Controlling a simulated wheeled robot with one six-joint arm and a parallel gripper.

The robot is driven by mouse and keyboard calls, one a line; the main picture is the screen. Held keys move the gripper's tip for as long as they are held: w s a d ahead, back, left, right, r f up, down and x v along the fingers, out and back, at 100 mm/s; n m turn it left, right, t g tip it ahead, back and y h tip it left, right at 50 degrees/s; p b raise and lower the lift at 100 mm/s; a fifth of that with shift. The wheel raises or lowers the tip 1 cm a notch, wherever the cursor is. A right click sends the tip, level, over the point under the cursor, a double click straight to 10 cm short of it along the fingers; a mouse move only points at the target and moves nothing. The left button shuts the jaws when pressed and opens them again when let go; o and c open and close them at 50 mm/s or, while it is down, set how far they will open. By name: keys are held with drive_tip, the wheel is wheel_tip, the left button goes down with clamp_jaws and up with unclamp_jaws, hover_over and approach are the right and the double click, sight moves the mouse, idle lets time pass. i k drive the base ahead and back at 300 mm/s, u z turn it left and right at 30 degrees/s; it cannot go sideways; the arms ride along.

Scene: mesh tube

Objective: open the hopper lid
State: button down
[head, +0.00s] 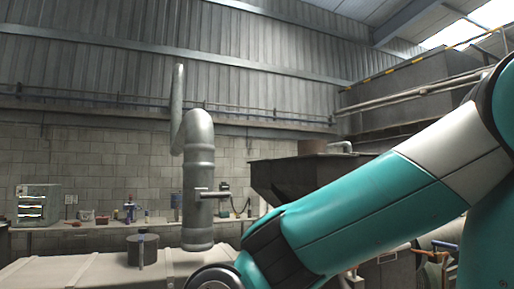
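A dark, funnel-shaped hopper (284,181) stands right of the middle in the head view. My teal and white arm reaches across from the right and hides the hopper's lower right side. The arm runs down to a dark joint at the bottom edge. My gripper is out of view, below the frame.
A thick grey pipe (198,180) hangs left of the hopper, above a pale beige surface (75,272). A short dark cylinder (143,250) stands on that surface. A bench with bottles and small items runs along the block wall behind.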

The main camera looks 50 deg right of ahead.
sight(347, 143)
drive_tip(key=u, duration=0.75)
drive_tip(key=k, duration=0.8)
drive_tip(key=z, duration=0.95)
